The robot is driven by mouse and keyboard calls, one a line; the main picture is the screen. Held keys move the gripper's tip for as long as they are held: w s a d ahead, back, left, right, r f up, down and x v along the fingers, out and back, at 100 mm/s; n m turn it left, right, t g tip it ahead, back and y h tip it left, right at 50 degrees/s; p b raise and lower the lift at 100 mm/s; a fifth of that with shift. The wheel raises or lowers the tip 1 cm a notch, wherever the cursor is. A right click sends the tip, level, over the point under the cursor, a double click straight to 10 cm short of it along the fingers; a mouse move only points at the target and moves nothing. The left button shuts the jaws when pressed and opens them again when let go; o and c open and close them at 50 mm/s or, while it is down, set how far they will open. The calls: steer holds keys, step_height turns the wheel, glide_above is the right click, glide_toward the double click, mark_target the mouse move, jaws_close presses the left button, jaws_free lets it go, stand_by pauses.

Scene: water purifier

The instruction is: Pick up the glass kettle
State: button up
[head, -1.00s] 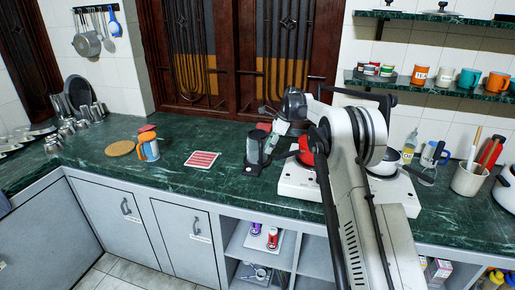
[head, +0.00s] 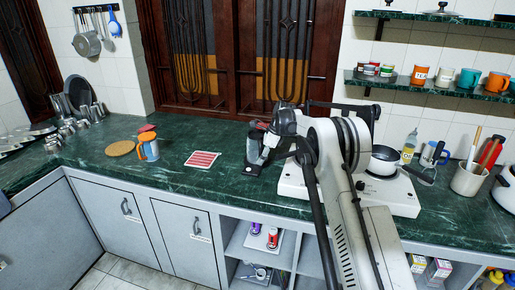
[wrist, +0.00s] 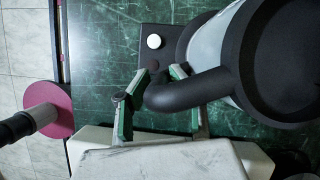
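The glass kettle (head: 252,149) stands upright on the counter, a dark-framed clear vessel left of the white stove. In the wrist view its black lid and handle (wrist: 195,90) fill the upper right. My gripper (head: 269,136) is at the kettle's right side, by the handle. In the wrist view, the fingers of my gripper (wrist: 160,75) are apart, with the handle's bend between and partly over them. Firm contact on both sides cannot be seen. The kettle's dark base (wrist: 153,52), with a white knob, shows beside it.
The white stove (head: 290,186) is just right of the kettle, with a pot (head: 384,160) on its right side. A red-striped cloth (head: 202,159) and an orange-and-blue mug (head: 148,148) are to the left. A pink disc (wrist: 48,108) shows in the wrist view.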

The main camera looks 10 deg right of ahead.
jaws_close()
steer(key=shift+r, duration=0.15)
